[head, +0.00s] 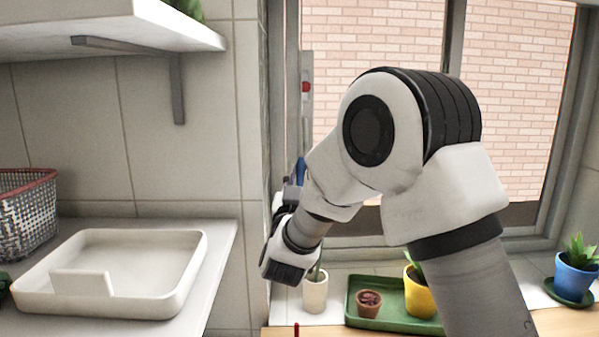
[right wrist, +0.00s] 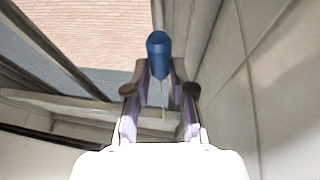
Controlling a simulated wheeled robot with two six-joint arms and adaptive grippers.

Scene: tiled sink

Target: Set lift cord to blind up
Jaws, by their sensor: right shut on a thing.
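The lift cord's blue handle (head: 301,170) is at the left side of the window, by the frame. In the right wrist view the blue handle (right wrist: 158,55) stands between the fingertips, with a thin pale cord running from it. My right gripper (right wrist: 160,90) is shut on the lift cord at this handle. In the head view the right gripper (head: 292,190) is partly hidden by my own wrist and arm. A grey strip with a red mark (head: 306,87) is on the window frame above the handle. No blind shows over the visible glass. My left gripper is out of view.
Below the window are a white pot (head: 315,292), a green tray (head: 395,322) with a brown pot (head: 369,303) and a yellow pot (head: 419,297), and a blue pot (head: 576,277). A white dish tray (head: 120,300) and wire basket (head: 27,220) stand left. A shelf (head: 110,32) juts out above.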

